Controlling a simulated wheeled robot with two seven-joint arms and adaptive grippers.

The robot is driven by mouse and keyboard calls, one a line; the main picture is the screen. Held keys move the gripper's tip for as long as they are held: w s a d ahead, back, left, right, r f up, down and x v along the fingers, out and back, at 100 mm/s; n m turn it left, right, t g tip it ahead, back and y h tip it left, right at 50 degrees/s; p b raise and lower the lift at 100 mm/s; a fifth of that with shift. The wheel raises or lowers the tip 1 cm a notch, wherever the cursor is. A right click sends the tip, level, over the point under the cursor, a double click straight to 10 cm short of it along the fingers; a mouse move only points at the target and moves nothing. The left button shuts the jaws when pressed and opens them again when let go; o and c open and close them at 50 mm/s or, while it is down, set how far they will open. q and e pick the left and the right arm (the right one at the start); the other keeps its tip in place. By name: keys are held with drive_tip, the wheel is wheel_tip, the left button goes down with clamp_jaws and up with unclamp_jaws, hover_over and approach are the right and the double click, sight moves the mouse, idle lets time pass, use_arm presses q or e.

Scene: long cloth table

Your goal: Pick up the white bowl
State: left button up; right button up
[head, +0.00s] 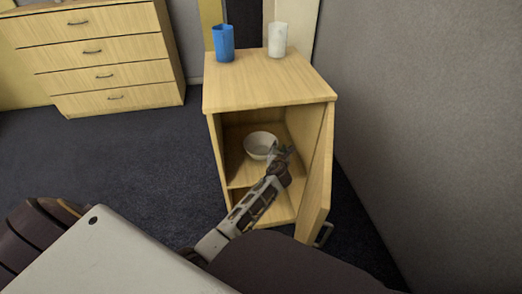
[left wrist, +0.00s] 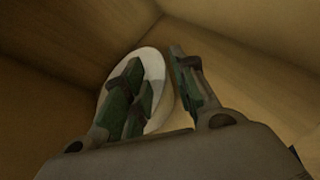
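The white bowl (head: 258,141) stands upright on the shelf inside the open wooden cabinet (head: 270,84). My left gripper (head: 284,151) reaches into the cabinet, close to the bowl's right side. In the left wrist view, the gripper (left wrist: 156,60) is open, with its fingers apart. One side's fingers overlap the bowl (left wrist: 153,64) in the picture, and the other finger lies just past its right rim. The rim shows between them; I cannot tell whether they touch it. My right gripper is not in view.
The cabinet door (head: 318,180) is open to the right of my left arm. A blue cup (head: 223,43) and a white cup (head: 277,40) stand on the cabinet top. A drawer chest (head: 95,50) is at the back left, and a grey wall (head: 420,110) is on the right.

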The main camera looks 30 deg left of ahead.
use_arm(q)
drive_tip(key=shift+w+a+f+b, duration=0.25)
drive_tip(key=shift+w+f+b, duration=0.05)
drive_tip(key=shift+w, duration=0.3)
drive_tip(key=shift+b+x, duration=0.4)
drive_tip(key=shift+x, duration=0.4)
drive_tip(key=shift+w+a+f, duration=0.1)
drive_tip(key=shift+w, duration=0.25)
drive_tip(key=shift+w+a+f+b, duration=0.2)
drive_tip(key=shift+w+a+b, duration=0.05)
drive_tip(key=shift+w+b, duration=0.2)
drive_tip(key=shift+w, duration=0.15)
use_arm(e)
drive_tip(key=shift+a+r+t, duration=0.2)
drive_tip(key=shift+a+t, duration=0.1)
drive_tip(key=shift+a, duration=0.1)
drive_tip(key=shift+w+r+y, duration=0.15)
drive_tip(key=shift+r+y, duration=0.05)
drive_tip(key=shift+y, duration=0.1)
use_arm(q)
clamp_jaws()
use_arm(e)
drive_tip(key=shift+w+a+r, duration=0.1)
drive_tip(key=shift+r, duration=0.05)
